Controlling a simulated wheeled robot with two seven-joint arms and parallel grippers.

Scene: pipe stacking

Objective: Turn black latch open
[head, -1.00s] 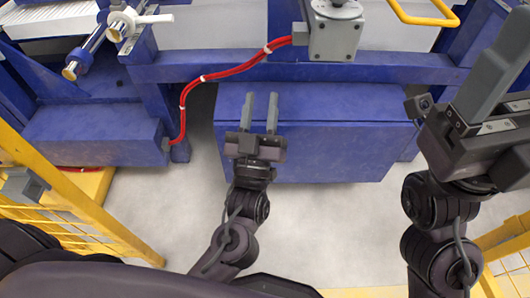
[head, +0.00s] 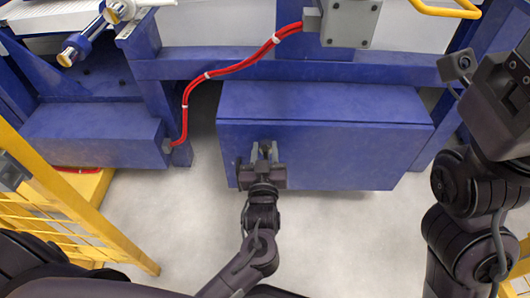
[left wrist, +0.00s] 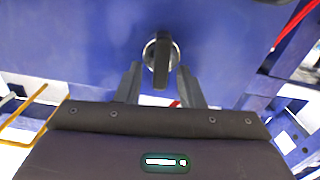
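The black latch (left wrist: 161,62) shows in the left wrist view as a dark upright handle on a round silver base, set in the blue face of the cabinet (head: 340,150). My left gripper (left wrist: 158,85) is open, with one finger on each side of the latch's lower end and a gap on both sides. In the head view my left gripper (head: 264,150) is in front of the cabinet's left part and hides the latch. My right arm is at the right edge of the head view, and its fingers are out of the picture.
A blue beam (head: 300,66) runs above the cabinet. A red cable (head: 235,70) hangs from a grey box (head: 350,22) down to the left. A yellow mesh fence (head: 60,215) stands at the left. Grey floor (head: 340,235) is clear below the cabinet.

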